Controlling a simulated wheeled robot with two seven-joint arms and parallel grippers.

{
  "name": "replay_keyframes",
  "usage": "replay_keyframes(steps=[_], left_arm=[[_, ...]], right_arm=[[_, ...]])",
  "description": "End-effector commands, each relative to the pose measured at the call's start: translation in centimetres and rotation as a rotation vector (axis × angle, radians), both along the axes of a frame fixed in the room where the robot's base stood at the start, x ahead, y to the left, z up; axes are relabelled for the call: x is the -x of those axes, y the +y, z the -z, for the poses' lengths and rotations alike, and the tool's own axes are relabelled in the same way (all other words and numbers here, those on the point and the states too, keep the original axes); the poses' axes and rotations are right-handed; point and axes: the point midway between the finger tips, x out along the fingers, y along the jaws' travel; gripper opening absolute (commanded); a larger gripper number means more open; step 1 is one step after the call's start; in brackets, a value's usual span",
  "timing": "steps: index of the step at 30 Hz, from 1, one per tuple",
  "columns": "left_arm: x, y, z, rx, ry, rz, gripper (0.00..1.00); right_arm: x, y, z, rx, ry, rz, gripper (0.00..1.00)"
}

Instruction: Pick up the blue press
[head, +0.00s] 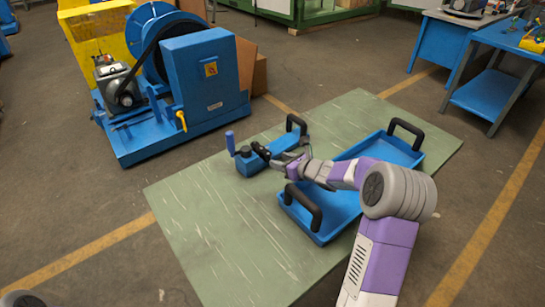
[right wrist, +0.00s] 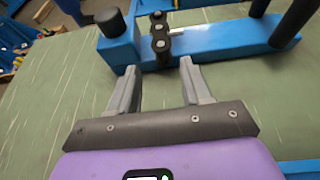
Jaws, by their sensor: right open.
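The blue press (head: 283,146) lies on the green table top, with an upright blue knob at its left end and a black handle at its right end. In the right wrist view the press (right wrist: 215,40) spans the top, with a black link with silver pins on its near side. My right gripper (head: 279,161) is at the near side of the press. In the right wrist view its two grey fingers (right wrist: 159,66) are apart and empty, pointing at the link and the press body, just short of them. My left gripper is not in view.
A blue tray (head: 390,149) with two black handles lies on the green table (head: 225,240), partly behind my right arm. A blue machine with a large wheel (head: 205,85) stands on the floor behind left. Blue benches (head: 485,95) stand at the back right. The table's front left is clear.

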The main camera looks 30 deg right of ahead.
Motion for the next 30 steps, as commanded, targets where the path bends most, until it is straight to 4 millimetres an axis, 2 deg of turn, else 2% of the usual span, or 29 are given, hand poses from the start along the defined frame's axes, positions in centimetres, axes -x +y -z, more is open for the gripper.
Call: replay_keyframes(steps=[8,16,20,26,30], left_arm=[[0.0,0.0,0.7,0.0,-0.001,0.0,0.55],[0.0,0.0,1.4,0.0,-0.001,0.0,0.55],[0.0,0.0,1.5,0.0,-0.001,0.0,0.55],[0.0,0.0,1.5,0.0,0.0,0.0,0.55],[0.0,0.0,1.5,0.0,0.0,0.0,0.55]], right_arm=[[-2.6,0.5,1.2,0.0,-0.001,-0.002,0.49],[-6.2,1.0,2.5,-0.001,-0.001,-0.003,0.49],[-6.9,1.1,2.7,0.0,-0.001,-0.001,0.49],[-6.9,1.1,2.7,0.0,-0.001,0.0,0.49],[-6.9,1.1,2.7,-0.001,-0.001,-0.001,0.29]])
